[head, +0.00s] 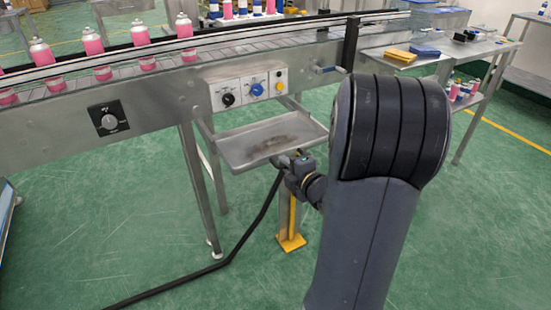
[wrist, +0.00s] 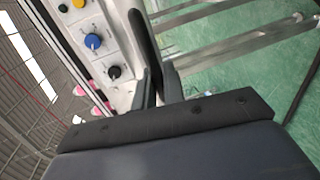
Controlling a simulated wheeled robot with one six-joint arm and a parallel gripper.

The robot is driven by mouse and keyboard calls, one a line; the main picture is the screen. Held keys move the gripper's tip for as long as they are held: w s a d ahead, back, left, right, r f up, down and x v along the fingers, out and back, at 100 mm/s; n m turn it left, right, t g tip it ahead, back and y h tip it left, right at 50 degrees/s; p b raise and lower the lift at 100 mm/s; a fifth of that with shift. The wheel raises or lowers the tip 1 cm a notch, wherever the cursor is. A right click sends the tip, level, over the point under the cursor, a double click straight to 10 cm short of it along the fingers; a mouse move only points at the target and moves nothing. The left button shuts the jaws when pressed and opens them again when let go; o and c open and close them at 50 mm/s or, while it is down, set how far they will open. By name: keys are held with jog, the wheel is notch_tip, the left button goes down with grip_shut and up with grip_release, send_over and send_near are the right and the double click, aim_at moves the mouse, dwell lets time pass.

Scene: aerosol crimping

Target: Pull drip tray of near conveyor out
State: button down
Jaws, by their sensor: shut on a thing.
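The drip tray (head: 250,139) is a shallow grey metal pan with a raised rim and a dark stain in its middle. In the head view it juts out from below the near conveyor (head: 160,92), under the control panel. My gripper (head: 287,161) is at the tray's near edge, shut on it. In the wrist view the fingers (wrist: 159,84) close on a dark, thin, edge-on shape (wrist: 145,42) that appears to be the tray. The exact contact is partly hidden by my wrist.
The control panel (head: 249,88) with black, blue and yellow knobs is above the tray. Conveyor legs (head: 199,185) stand at the left. A yellow-footed post (head: 291,240) and a black cable (head: 245,240) are below. Pink cans (head: 92,40) line the belt. Green floor is open in front.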

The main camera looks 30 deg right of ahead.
jog(key=s, duration=0.5)
jog(key=shift+s+f, duration=0.15)
jog(key=shift+s, duration=0.1)
jog(key=c, duration=1.6)
grip_release()
jog(key=shift+s+d, duration=0.1)
jog(key=shift+s, duration=0.05)
jog(key=shift+c, duration=0.2)
jog(key=p+v, duration=0.1)
jog(key=v, duration=1)
jog(key=shift+p, duration=0.4)
